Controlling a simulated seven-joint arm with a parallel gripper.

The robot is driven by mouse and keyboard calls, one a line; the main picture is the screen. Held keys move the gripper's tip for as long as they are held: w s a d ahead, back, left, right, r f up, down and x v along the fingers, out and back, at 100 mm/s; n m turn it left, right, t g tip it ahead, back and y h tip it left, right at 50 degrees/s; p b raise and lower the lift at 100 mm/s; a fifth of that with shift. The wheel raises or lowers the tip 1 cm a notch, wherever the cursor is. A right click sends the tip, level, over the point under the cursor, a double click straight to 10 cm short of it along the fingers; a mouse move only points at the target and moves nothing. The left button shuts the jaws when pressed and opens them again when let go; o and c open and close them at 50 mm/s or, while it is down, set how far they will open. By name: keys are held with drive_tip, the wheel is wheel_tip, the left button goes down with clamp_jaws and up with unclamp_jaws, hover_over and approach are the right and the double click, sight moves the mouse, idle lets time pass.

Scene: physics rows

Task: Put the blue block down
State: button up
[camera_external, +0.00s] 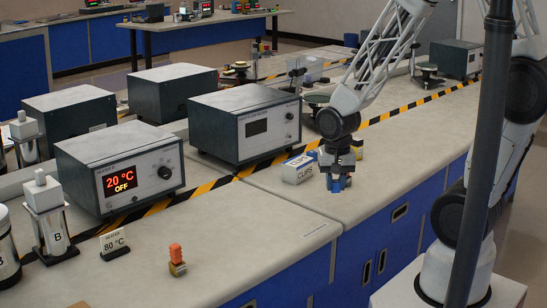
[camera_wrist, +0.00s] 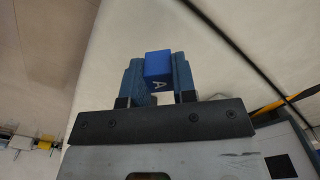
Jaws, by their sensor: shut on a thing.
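The blue block (camera_wrist: 158,64) has a pale letter A on one face and sits between the two fingers of my gripper (camera_wrist: 157,80) in the wrist view. My gripper is shut on it. In the external view my gripper (camera_external: 338,184) points down over the pale bench top, near its front edge. The block is mostly hidden by the fingers there. I cannot tell whether the block touches the bench top.
A white and blue CLIPS box (camera_external: 299,168) stands just left of my gripper. A heater reading 20 °C OFF (camera_external: 122,168) and a grey instrument (camera_external: 246,124) stand further left. A small orange-topped item (camera_external: 176,260) stands front left. The bench between is clear.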

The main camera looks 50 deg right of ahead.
drive_tip(key=a+n, duration=0.1)
drive_tip(key=a, duration=0.2)
drive_tip(key=s+a+n, duration=0.1)
drive_tip(key=a, duration=0.3)
drive_tip(key=s+a+n, duration=0.1)
drive_tip(key=a, duration=0.2)
drive_tip(key=shift+a+n, duration=0.15)
drive_tip(key=shift+n, duration=0.25)
drive_tip(key=s+a+n, duration=0.1)
drive_tip(key=a, duration=0.2)
drive_tip(key=s+a+n, duration=0.1)
drive_tip(key=s+a, duration=0.1)
drive_tip(key=a, duration=0.1)
drive_tip(key=s+a+n, duration=0.2)
drive_tip(key=a, duration=0.1)
drive_tip(key=shift+a+r, duration=0.1)
drive_tip(key=shift+a, duration=0.25)
drive_tip(key=shift+s+a+n, duration=0.5)
drive_tip(key=shift+s+a, duration=0.1)
drive_tip(key=shift+a, duration=0.3)
hover_over(241, 243)
drive_tip(key=shift+f, duration=0.75)
drive_tip(key=shift+f, duration=1.75)
drive_tip(key=shift+f, duration=0.15)
